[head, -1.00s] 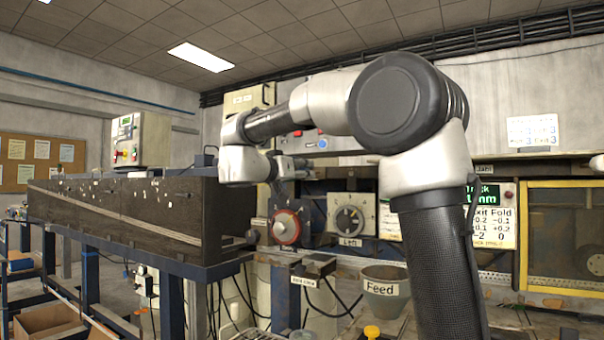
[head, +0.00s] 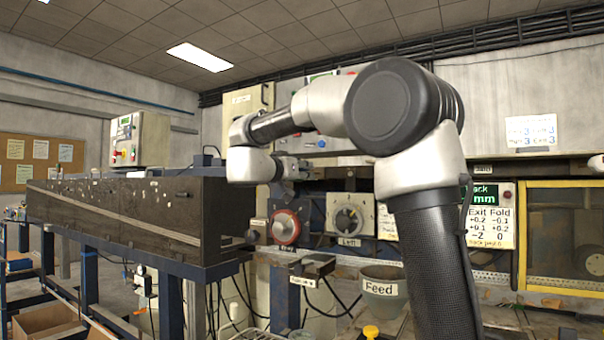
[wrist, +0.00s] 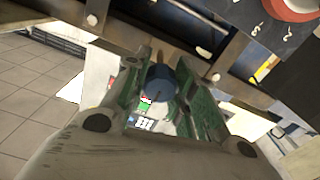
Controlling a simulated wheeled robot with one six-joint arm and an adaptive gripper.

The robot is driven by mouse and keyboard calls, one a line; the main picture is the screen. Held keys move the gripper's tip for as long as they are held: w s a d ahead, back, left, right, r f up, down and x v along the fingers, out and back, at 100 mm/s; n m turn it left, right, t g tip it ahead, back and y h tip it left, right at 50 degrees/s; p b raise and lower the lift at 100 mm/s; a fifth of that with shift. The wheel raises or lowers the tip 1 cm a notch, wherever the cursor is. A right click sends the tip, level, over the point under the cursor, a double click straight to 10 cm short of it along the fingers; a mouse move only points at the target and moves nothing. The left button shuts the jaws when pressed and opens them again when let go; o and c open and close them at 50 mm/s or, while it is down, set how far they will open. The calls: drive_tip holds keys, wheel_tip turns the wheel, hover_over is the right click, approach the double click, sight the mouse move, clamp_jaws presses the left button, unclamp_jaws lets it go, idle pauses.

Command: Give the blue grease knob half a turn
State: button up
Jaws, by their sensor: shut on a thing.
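The blue grease knob (wrist: 160,83) shows in the wrist view as a small dark blue cylinder between the fingers of my gripper (wrist: 165,95). The fingers, grey-green at the tips, are shut on it from both sides. In the head view my gripper (head: 298,168) is small, reaching right from my wrist below the control panel and above the red dial. The knob is too small or hidden to make out there.
A dark machine bed (head: 130,215) stands at left. A Feed funnel (head: 382,290) and yellow knob (head: 371,331) are in front.

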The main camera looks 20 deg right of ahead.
drive_tip(key=shift+m, duration=0.3)
